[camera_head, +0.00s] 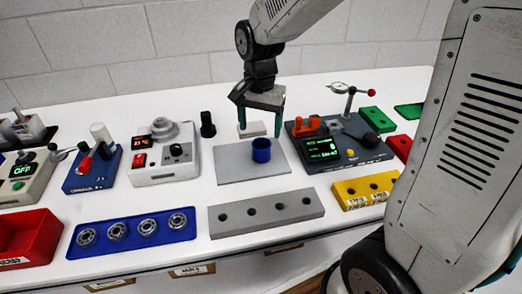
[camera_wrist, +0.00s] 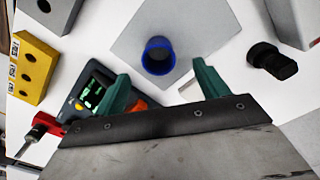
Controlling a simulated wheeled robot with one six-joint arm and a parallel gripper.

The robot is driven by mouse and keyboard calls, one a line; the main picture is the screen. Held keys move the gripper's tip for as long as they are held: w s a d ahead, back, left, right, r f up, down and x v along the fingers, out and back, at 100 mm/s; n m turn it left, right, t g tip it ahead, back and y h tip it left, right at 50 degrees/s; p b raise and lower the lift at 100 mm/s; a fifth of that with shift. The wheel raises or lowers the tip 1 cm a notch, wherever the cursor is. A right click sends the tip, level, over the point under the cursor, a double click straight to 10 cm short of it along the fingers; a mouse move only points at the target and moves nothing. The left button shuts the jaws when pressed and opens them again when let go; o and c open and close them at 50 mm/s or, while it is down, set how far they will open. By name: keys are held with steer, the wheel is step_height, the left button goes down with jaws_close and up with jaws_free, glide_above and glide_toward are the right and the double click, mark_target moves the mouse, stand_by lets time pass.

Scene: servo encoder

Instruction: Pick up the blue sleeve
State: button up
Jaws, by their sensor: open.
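The blue sleeve (camera_head: 261,150) is a short, hollow blue cylinder. It stands upright on a flat grey plate (camera_head: 232,171) near the middle of the table. In the wrist view the sleeve (camera_wrist: 158,57) shows its open top, ahead of the jaws and roughly between their lines. My gripper (camera_head: 262,126) has green fingers spread apart and nothing between them. It hangs above and behind the sleeve, not touching it. The two fingertips also show in the wrist view (camera_wrist: 160,78), with the sleeve beyond them.
A dark device with a green display (camera_head: 322,149) stands right of the plate. A black knob-like part (camera_head: 207,125) and a white controller (camera_head: 163,155) stand to the left. In front lie a grey block with holes (camera_head: 266,213), a blue bearing tray (camera_head: 133,244) and a yellow block (camera_head: 365,190).

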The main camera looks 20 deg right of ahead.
mark_target(261, 146)
steer(key=f, duration=0.8)
steer(key=shift+d, duration=0.25)
steer(key=shift+r, duration=0.1)
steer(key=c, duration=1)
